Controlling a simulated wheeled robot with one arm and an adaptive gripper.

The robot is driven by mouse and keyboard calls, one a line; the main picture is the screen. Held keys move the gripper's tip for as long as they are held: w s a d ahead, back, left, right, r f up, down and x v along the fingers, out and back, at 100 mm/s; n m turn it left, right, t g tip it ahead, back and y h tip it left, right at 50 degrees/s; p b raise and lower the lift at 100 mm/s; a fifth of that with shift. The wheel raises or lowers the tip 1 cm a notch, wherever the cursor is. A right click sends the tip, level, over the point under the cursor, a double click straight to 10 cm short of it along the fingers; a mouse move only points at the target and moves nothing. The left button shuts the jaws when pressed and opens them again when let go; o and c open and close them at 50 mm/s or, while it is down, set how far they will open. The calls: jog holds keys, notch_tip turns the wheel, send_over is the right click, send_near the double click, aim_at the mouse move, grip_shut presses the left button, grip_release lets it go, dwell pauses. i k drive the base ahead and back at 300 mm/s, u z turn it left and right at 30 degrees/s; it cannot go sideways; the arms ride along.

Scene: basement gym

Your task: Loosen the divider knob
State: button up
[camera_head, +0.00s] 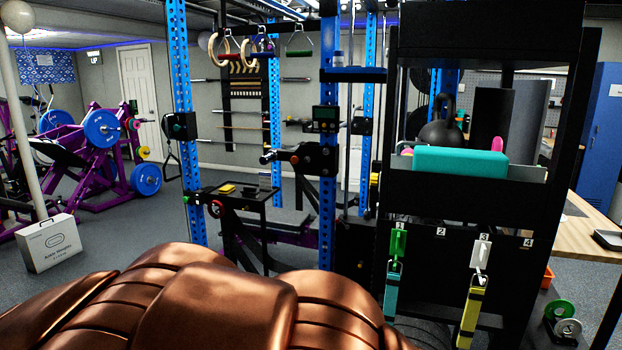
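My gripper is not in view. I cannot make out for certain which part is the divider knob. The black shelf unit (560,118) on the right has a tray-like shelf (520,186) holding a turquoise block (460,163). Small pink parts show at the block's left end (407,151) and behind its right end (497,144); I cannot tell whether either is a knob. A small yellow knob-like part (375,180) shows beside the rack post left of the shelf. Nothing is seen touching these parts.
Blue rack uprights (328,205) and a small black table (236,194) stand in the middle. Green (398,243) and white-yellow straps hang under the shelf. A white box (48,243) stands on open floor at left. The lower foreground is blocked up close.

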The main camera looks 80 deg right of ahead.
aim_at(374, 178)
jog(key=z, duration=0.05)
jog(key=i, duration=0.2)
jog(key=z, duration=4.8)
jog(key=k, duration=1.1)
jog(key=u, duration=1.95)
jog(key=i, duration=0.95)
jog(key=u, duration=0.05)
